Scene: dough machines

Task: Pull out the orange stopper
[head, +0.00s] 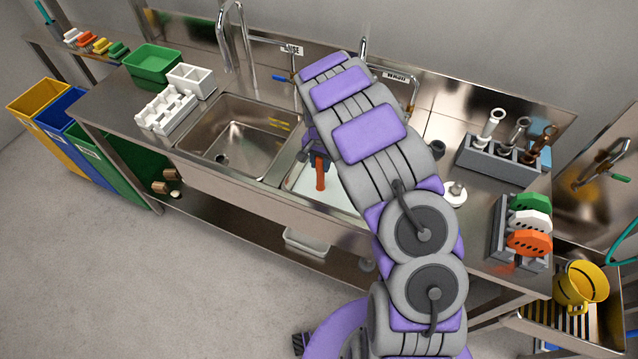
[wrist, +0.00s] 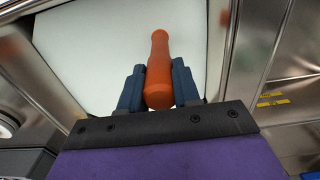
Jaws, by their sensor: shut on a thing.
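The orange stopper (wrist: 159,62) shows in the wrist view as an upright-looking orange handle between the two dark blue fingers of my gripper (wrist: 158,88). The fingers are shut on it from both sides. In the head view the orange stopper (head: 320,176) shows over the right sink basin, below my gripper (head: 317,158), which is partly hidden by my arm. Pale, water-like fill (wrist: 90,45) lies around the stopper in the wrist view. The stopper's lower end and the drain cannot be made out.
An empty left sink basin (head: 237,140) lies beside the right one. White racks (head: 166,110) and a green tub (head: 153,64) stand on the counter at left. A grey holder (head: 498,160) with several tools and a rack of coloured brushes (head: 527,226) stand at right. Faucets rise behind the sinks.

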